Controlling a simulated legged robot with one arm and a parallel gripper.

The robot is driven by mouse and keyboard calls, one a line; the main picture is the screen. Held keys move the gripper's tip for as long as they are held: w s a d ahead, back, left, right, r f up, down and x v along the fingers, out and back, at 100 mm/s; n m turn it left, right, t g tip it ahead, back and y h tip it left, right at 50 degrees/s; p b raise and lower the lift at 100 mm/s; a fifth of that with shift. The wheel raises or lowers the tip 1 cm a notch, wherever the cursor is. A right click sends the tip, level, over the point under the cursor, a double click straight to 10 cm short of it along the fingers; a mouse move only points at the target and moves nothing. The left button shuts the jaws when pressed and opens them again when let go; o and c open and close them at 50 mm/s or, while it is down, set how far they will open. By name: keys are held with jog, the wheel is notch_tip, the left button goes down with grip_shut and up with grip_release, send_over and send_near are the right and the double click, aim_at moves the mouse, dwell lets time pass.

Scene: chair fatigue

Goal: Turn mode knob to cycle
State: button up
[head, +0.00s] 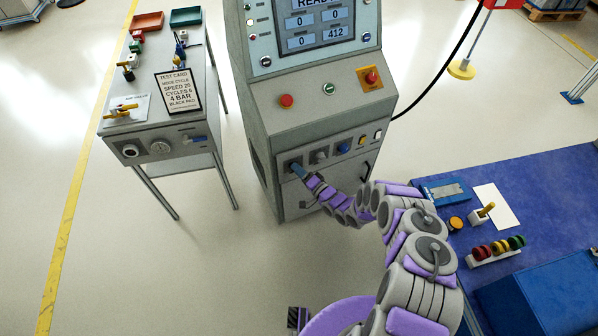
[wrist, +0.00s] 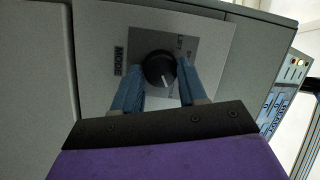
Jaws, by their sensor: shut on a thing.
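The mode knob (wrist: 160,67) is black and round, set on a grey plate with the word MODE beside it in the wrist view. Other small lettering on the plate is partly hidden and hard to read. My gripper (head: 297,170) reaches the left end of the control row on the grey cabinet (head: 275,126). Its two blue fingers flank the knob and are shut on it in the wrist view. I cannot make out which mark the knob points to. In the head view the fingers mostly hide the knob.
A test card (head: 179,92) on the left bench reads mode cycle, speed 20, cycles 6, 4 bar, black pad. A blue table (head: 545,190) stands at right.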

jog(key=shift+d+f, duration=0.15)
jog(key=shift+f, duration=0.05)
jog(key=o, duration=0.9)
jog(key=shift+w, duration=0.1)
jog(key=shift+o, duration=0.8)
jog(key=shift+r, duration=0.1)
jog(key=p+v, duration=0.3)
jog(key=v, duration=1.4)
jog(key=shift+d, duration=0.15)
